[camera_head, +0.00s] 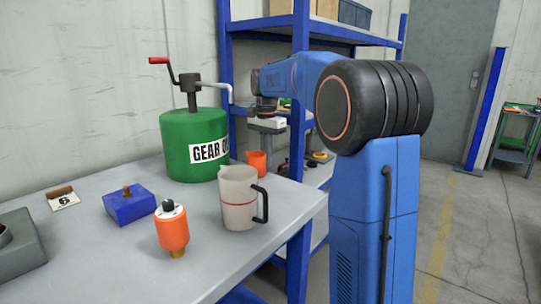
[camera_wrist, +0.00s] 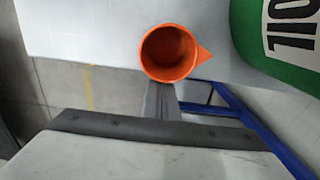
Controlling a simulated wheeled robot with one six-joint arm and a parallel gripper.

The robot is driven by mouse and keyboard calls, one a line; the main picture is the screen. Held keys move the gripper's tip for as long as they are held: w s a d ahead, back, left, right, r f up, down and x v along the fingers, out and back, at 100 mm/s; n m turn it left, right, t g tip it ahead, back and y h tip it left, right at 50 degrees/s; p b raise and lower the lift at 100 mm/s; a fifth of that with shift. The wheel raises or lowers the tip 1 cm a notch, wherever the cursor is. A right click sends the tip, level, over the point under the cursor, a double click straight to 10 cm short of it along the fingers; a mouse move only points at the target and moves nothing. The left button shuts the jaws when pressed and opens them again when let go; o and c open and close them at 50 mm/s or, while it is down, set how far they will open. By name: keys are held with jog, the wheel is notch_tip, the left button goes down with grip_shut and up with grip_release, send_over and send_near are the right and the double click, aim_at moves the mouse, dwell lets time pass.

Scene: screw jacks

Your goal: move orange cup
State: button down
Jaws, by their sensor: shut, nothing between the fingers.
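The orange cup (camera_head: 257,163) stands upright near the far edge of the grey table, to the right of the green gear oil can. In the wrist view I look down into the open, empty-looking cup (camera_wrist: 168,53), whose pointed spout faces right. My gripper (camera_head: 268,126) is shut and empty. It hangs above and slightly beyond the cup, apart from it. In the wrist view the pale gripper body and its dark edge (camera_wrist: 160,131) fill the bottom, below the cup.
The green can (camera_head: 194,143) with its crank and spout stands close to the cup. A blue shelf rack (camera_head: 301,60) stands behind.

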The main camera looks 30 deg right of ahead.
aim_at(254, 163)
jog(key=shift+a, duration=0.2)
jog(key=s+a, duration=0.1)
jog(key=a, duration=0.3)
jog(key=s+a, duration=0.1)
jog(key=a, duration=0.1)
jog(key=shift+s, duration=0.3)
jog(key=shift+d, duration=0.1)
jog(key=shift+w+d, duration=0.15)
jog(key=shift+d, duration=0.1)
jog(key=d, duration=0.1)
jog(key=w+d, duration=0.1)
jog(key=d+r, duration=0.1)
jog(key=shift+w+d, duration=0.1)
jog(key=shift+w, duration=0.15)
notch_tip(254, 163, up, 9)
jog(key=shift+s, duration=0.1)
